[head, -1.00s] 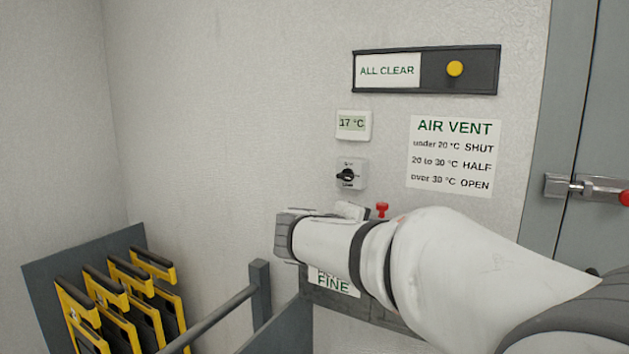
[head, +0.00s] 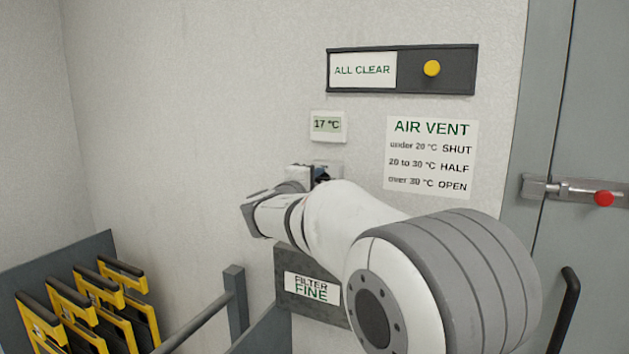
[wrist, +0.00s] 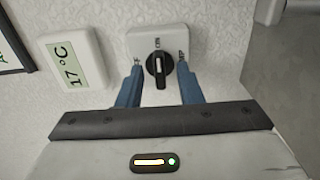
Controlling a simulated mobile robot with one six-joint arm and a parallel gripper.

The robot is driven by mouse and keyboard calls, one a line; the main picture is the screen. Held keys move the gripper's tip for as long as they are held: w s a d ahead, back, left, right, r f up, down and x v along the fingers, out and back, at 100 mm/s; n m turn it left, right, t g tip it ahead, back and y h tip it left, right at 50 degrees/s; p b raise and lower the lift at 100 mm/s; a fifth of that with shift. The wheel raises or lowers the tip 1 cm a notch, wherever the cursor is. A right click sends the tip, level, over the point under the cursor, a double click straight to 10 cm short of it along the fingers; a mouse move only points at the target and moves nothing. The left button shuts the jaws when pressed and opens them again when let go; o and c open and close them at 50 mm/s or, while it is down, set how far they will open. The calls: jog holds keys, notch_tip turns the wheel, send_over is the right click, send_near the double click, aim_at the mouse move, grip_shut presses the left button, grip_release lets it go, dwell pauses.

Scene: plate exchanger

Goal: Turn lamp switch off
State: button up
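The rotary switch is a pale square plate (wrist: 170,36) with a round black knob (wrist: 158,66) bearing a white line. In the wrist view the white line runs nearly straight up and down. The small lettering around the knob is too small to read surely. My gripper (wrist: 160,72) is open, with one blue finger on each side of the knob. The fingertips are close to the plate; I cannot tell whether they touch the knob. In the head view my gripper (head: 320,177) is at the switch (head: 330,166) and hides most of it.
A thermometer (head: 327,126) reading 17 °C is just above the switch. An ALL CLEAR panel (head: 403,70) with a yellow knob is higher up. An AIR VENT sign (head: 430,158) is to the right. A FILTER FINE sign (head: 311,287) is below. A railing (head: 235,303) stands at lower left.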

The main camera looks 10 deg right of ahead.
grip_shut()
dwell(0.3)
jog(key=shift+n, duration=0.4)
jog(key=shift+n+b, duration=0.5)
jog(key=shift+n, duration=0.5)
jog(key=n, duration=0.3)
jog(key=shift+n, duration=0.3)
jog(key=n+p, duration=0.2)
jog(key=n, duration=0.4)
jog(key=shift+r, duration=0.2)
jog(key=n+p, duration=0.2)
jog(key=n, duration=0.3)
jog(key=shift+n+p, duration=0.35)
jog(key=shift+n, duration=0.05)
